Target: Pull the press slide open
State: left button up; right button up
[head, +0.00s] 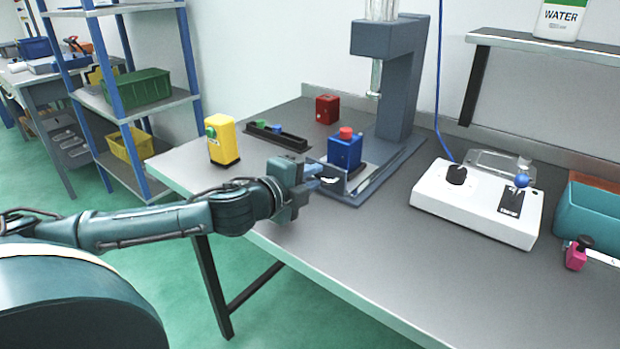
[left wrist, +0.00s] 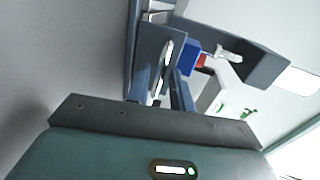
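The press (head: 392,95) is a blue-grey column on a base plate on the grey workbench. Its slide (head: 356,187) sticks out low at the front, with a dark handle opening at its near end. A blue block with a red cap (head: 346,152) sits upright on the slide. My left gripper (head: 318,178) is at the slide's near end, from the left. In the left wrist view its fingers (left wrist: 160,92) stand apart, with the slide's front plate (left wrist: 150,50) just ahead. I cannot tell whether they touch it. My right gripper is not in view.
A yellow container (head: 222,142), a black tray (head: 277,137) and a red block (head: 327,109) stand on the bench left of the press. A white control box (head: 476,203) with a blue-knobbed lever stands to the right. The bench front is clear.

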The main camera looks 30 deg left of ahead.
pick_arm(q)
jog(key=shift+o, duration=0.8)
